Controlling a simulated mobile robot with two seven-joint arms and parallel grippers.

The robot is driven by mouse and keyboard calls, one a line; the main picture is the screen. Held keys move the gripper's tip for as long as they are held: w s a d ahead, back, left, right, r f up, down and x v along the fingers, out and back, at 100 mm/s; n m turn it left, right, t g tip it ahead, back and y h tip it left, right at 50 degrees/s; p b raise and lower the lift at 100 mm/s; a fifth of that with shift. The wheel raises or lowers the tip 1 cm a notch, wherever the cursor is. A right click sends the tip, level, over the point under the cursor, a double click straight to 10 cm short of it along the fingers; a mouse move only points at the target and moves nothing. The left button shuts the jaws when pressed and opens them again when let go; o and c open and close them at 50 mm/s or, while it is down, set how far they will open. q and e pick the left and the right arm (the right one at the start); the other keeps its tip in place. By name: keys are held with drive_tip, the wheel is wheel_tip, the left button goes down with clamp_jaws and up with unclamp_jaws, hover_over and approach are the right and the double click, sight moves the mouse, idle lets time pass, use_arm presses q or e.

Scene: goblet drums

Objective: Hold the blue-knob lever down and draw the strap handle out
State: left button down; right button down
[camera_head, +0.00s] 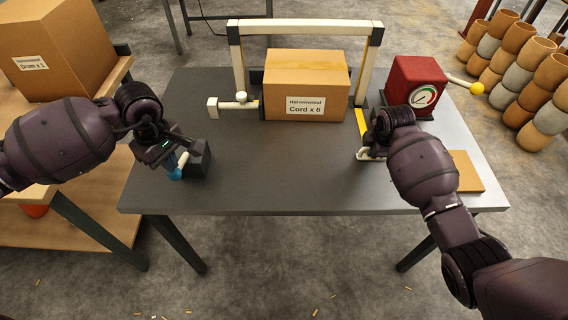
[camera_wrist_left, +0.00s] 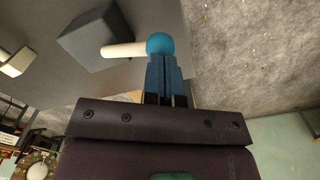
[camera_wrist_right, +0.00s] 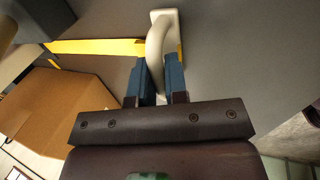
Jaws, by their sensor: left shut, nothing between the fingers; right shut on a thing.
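The blue-knob lever (camera_head: 176,172) sticks out of a dark block at the left of the table. In the left wrist view its blue knob (camera_wrist_left: 159,44) sits on a pale rod right at my left fingertips. My left gripper (camera_head: 172,166) is shut with nothing between its fingers, its tips touching or just over the knob; I cannot tell which. The white strap handle (camera_wrist_right: 158,52) is at the end of a yellow strap (camera_head: 362,124) on the right of the table. My right gripper (camera_wrist_right: 160,78) is shut on the handle. In the head view my right arm hides much of it.
A cardboard box (camera_head: 305,88) stands under a white frame (camera_head: 305,27) at the table's back. A red gauge box (camera_head: 413,84) with a yellow-knob lever (camera_head: 477,88) is at right. A flat tan board (camera_head: 465,171) lies beside my right arm. The table's front middle is clear.

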use_arm(q)
drive_tip(key=shift+f, duration=2.1)
use_arm(e)
drive_tip(key=shift+s, duration=0.1)
